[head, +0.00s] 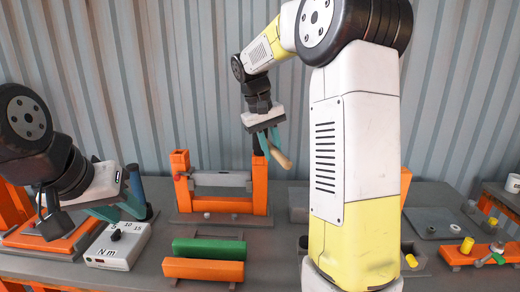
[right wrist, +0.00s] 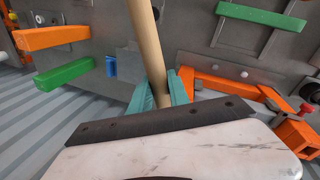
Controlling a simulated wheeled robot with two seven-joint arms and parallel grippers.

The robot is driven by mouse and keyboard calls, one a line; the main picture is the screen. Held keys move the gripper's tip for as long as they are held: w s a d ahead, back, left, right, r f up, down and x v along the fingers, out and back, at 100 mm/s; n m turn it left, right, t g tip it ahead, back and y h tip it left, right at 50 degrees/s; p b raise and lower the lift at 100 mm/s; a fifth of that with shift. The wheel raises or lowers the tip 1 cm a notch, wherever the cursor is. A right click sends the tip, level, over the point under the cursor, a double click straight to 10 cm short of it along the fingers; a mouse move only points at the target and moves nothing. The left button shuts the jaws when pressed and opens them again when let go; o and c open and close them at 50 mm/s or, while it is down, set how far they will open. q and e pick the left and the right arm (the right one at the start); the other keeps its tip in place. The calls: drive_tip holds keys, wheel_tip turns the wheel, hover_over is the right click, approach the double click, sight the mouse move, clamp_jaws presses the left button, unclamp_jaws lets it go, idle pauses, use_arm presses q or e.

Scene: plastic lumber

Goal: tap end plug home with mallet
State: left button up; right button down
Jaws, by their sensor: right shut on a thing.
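My right gripper (head: 268,138) is shut on the pale wooden mallet handle (head: 282,157), above the right post of an orange frame (head: 262,192). The handle slants down to the right. In the right wrist view the handle (right wrist: 149,45) stands between the teal fingers (right wrist: 160,92) and runs out of the top edge; no mallet head shows there. A dark piece (head: 257,145) shows just over the right post; I cannot tell whether it is mallet head or plug. No end plug is clearly made out. My left gripper (head: 118,206) is low beside the dial box; its finger gap is unclear.
A grey bar (head: 222,180) spans the orange frame. Green (head: 208,249) and orange (head: 203,269) beams lie in front. The white dial box (head: 118,245) stands at left. A clamp with a yellow piece (head: 467,245) is at right. My own right arm hides the bench's middle right.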

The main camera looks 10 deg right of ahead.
drive_tip(key=shift+r, duration=2)
drive_tip(key=shift+f, duration=0.1)
